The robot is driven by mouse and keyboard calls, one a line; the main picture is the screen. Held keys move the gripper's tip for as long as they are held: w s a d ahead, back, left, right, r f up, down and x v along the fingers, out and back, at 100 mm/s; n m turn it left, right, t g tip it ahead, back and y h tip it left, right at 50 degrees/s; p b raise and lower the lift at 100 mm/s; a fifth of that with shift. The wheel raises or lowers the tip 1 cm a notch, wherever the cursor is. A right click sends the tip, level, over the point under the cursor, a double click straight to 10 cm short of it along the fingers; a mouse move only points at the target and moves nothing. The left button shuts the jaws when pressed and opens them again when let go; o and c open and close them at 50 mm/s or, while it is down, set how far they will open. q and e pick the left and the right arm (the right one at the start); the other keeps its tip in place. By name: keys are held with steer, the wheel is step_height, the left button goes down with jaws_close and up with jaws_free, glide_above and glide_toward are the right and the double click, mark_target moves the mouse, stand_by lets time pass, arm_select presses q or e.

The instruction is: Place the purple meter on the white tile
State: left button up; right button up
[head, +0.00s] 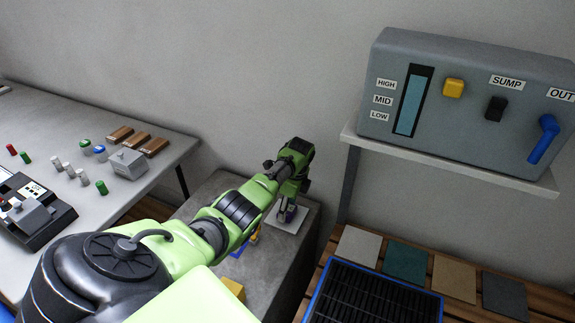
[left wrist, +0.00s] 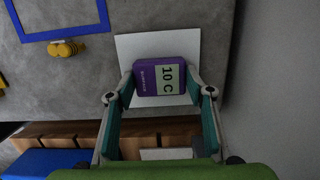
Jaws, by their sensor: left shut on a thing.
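The purple meter (left wrist: 160,78) shows a pale display reading "10 C" in the left wrist view. My left gripper (left wrist: 160,92) is shut on it, with one finger at each side. The white tile (left wrist: 128,45) lies on the grey surface beneath and around the meter. In the head view, the tile (head: 296,222) shows beside my left gripper (head: 288,208), and the meter is mostly hidden by it. I cannot tell whether the meter touches the tile. My right gripper is in neither view.
A blue frame (left wrist: 106,22) and a yellow object (left wrist: 66,48) lie on the grey block left of the tile. A grey control panel (head: 440,120) stands on a shelf at right. Below are several flat tiles (head: 404,262) and a black rack (head: 370,295).

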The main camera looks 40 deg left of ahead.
mark_target(292, 211)
arm_select(q)
steer(key=shift+r, duration=0.1)
steer(key=o, duration=1.3)
steer(key=shift+r, duration=0.4)
steer(key=r, duration=0.3)
steer(key=d+r+p, duration=0.1)
steer(key=r, duration=0.7)
steer(key=shift+w+d+p, duration=0.25)
steer(key=shift+d+p, duration=0.05)
steer(key=shift+d, duration=0.1)
